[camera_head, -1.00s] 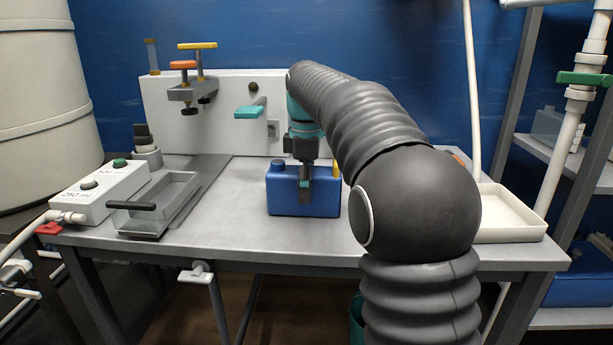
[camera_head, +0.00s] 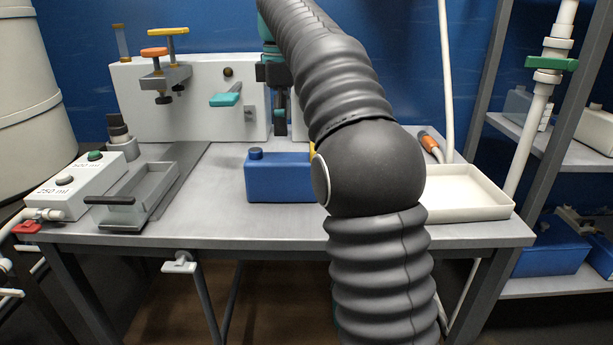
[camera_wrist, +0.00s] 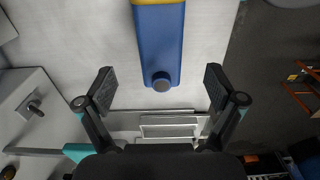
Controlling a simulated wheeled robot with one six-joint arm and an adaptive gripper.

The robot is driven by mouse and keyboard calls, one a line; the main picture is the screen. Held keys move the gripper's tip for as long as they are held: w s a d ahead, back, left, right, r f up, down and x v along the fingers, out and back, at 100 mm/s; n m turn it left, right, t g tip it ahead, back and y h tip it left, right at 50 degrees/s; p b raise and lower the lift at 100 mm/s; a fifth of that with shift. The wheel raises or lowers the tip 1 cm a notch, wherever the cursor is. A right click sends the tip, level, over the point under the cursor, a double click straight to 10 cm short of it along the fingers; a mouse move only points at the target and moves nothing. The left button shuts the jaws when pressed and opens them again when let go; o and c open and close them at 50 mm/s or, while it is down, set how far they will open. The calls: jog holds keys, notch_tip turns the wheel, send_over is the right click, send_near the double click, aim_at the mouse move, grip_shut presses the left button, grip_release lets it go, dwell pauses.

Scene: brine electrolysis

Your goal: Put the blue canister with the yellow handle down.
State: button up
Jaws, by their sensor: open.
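The blue canister (camera_head: 278,178) stands upright on the grey bench top in the head view, with its dark cap at the left end. Its yellow handle (camera_head: 312,150) shows only as a sliver beside my arm, which hides the canister's right end. In the wrist view the canister (camera_wrist: 158,45) lies ahead of the fingers, with its cap nearest and a yellow strip at the top edge. My gripper (camera_wrist: 160,85) is open and empty, its two fingers spread apart. In the head view my gripper (camera_head: 281,122) is above and behind the canister, clear of it.
A glass-walled tray (camera_head: 150,190) and a white button box (camera_head: 75,185) are on the left of the bench. A white panel (camera_head: 190,115) with clamps and a teal lever (camera_head: 225,99) stands at the back. A white basin (camera_head: 465,195) is at right. Bench around the canister is clear.

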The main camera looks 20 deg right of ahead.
jog(key=s+f+m+t, duration=0.2)
jog(key=s+f+m, duration=0.5)
jog(key=s, duration=0.8)
jog(key=s+f+m+t, duration=0.3)
jog(key=s+f+m, duration=0.4)
jog(key=s+f, duration=0.6)
jog(key=shift+s+t, duration=0.3)
jog(key=shift+s, duration=0.95)
